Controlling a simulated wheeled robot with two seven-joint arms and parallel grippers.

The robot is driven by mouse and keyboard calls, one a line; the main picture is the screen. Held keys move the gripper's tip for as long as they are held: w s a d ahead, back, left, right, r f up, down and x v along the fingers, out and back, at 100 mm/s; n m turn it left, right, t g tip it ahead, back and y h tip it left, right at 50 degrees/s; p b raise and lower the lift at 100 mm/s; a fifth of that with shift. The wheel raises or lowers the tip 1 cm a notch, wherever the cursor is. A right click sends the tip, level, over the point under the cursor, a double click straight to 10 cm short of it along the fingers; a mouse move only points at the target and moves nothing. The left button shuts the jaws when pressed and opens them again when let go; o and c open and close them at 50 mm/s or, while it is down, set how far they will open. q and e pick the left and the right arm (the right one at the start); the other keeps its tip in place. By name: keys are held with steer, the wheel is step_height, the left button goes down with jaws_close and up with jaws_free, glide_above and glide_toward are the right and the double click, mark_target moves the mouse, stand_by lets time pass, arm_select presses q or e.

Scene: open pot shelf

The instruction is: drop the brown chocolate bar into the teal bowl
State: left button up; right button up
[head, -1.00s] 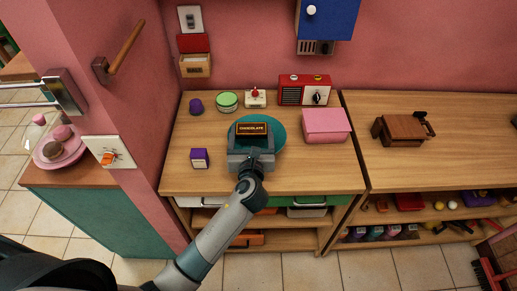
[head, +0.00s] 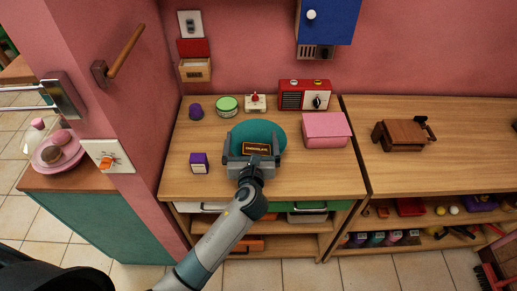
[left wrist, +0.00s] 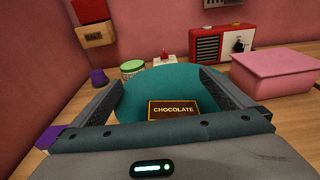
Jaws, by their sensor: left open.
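The teal bowl (head: 258,130) stands on the wooden counter, and it fills the middle of the left wrist view (left wrist: 150,85). The brown chocolate bar (head: 256,148) shows inside the bowl's near part, label facing up; it also shows in the left wrist view (left wrist: 172,110). My left gripper (head: 251,142) is open over the bowl, its fingers spread wide to either side of the bar and apart from it. The palm hides the bowl's near rim. Whether the bar rests on the bowl's bottom is hard to tell. My right gripper is not in view.
A pink box (head: 325,130) stands right of the bowl, a purple box (head: 199,163) left. Behind are a red radio (head: 304,95), a green-lidded jar (head: 227,106) and a purple cup (head: 196,111).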

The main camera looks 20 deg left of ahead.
arm_select(q)
steer(key=b+v, duration=0.3)
steer(key=v, duration=1.4)
stand_by(0.3)
steer(key=shift+f, duration=0.1)
